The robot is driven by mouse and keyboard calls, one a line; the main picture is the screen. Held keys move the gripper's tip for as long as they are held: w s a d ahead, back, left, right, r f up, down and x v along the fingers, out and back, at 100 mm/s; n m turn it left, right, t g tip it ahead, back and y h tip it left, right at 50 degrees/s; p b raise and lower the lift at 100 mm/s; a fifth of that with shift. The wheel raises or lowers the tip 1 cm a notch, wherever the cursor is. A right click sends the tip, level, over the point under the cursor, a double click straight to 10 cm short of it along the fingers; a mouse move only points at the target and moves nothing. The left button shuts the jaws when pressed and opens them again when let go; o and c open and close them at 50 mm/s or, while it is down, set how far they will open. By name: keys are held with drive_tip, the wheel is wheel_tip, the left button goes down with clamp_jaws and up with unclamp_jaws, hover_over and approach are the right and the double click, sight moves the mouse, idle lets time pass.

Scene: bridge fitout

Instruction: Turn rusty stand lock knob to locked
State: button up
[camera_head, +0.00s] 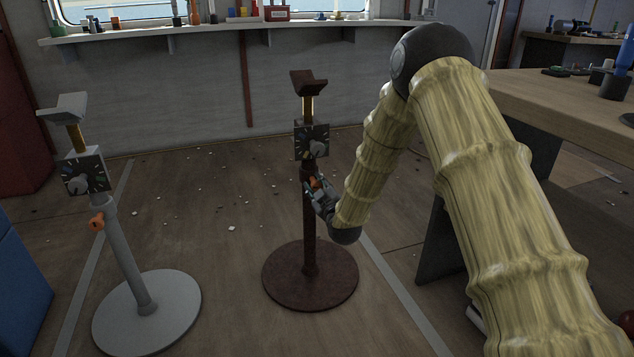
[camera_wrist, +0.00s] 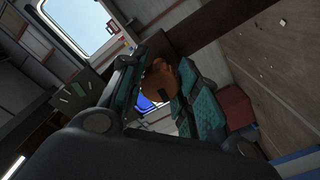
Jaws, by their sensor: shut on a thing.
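The rusty stand (camera_head: 309,220) stands upright on a round dark brown base in the middle of the head view. It has a V-shaped top, a brass-coloured rod and a dark dial plate (camera_head: 312,142) with a pale pointer. Its orange lock knob (camera_head: 314,183) is on the post below the plate, mostly covered by my gripper (camera_head: 318,192). In the wrist view the orange knob (camera_wrist: 160,82) sits between the teal-padded fingers of my gripper (camera_wrist: 160,90), which is shut on it. The knob's exact angle cannot be told.
A similar grey stand (camera_head: 136,250) with its own orange knob (camera_head: 97,221) stands at the left. A wooden workbench (camera_head: 565,100) is at the right, beside my arm. A cluttered shelf (camera_head: 220,31) runs along the back wall. Small pale debris lies on the otherwise open floor.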

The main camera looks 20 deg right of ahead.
drive_tip(key=m+p, duration=0.1)
drive_tip(key=p, duration=0.1)
drive_tip(key=m+p, duration=0.2)
drive_tip(key=shift+r+m, duration=0.2)
drive_tip(key=shift+m, duration=0.1)
drive_tip(key=m+p, duration=0.3)
drive_tip(key=m, duration=0.1)
drive_tip(key=shift+f+m, duration=0.1)
drive_tip(key=shift+m, duration=0.2)
drive_tip(key=m+p, duration=0.2)
drive_tip(key=m, duration=0.2)
drive_tip(key=shift+f+p, duration=0.1)
drive_tip(key=shift+p, duration=0.25)
drive_tip(key=shift+m+p, duration=0.4)
drive_tip(key=shift+m, duration=1.3)
drive_tip(key=shift+f, duration=0.1)
drive_tip(key=o, duration=1.1)
drive_tip(key=shift+c, duration=0.2)
